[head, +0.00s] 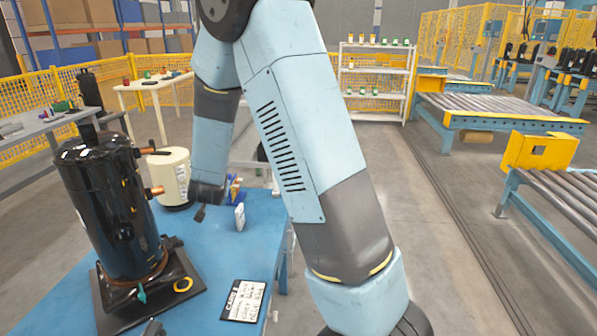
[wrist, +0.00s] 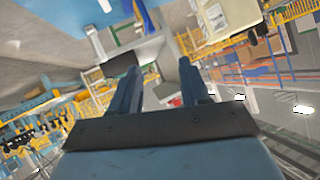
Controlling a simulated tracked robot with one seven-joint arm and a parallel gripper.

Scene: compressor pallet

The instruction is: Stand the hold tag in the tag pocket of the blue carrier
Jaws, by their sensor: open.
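My gripper (head: 203,208) hangs over the far part of the blue table, left of a small white upright piece (head: 240,217). In the wrist view my gripper (wrist: 160,82) has its two fingers apart with nothing between them. The white piece may be the hold tag, but I cannot read it; a white piece also shows at the wrist view's top edge (wrist: 105,5).
A black compressor (head: 105,205) stands on a dark base at left, with a cream cylinder (head: 170,178) behind it. A yellow ring (head: 183,284) lies at the base. A black-bordered written card (head: 244,300) lies near the blue table's (head: 215,262) front right. The table between is mostly clear.

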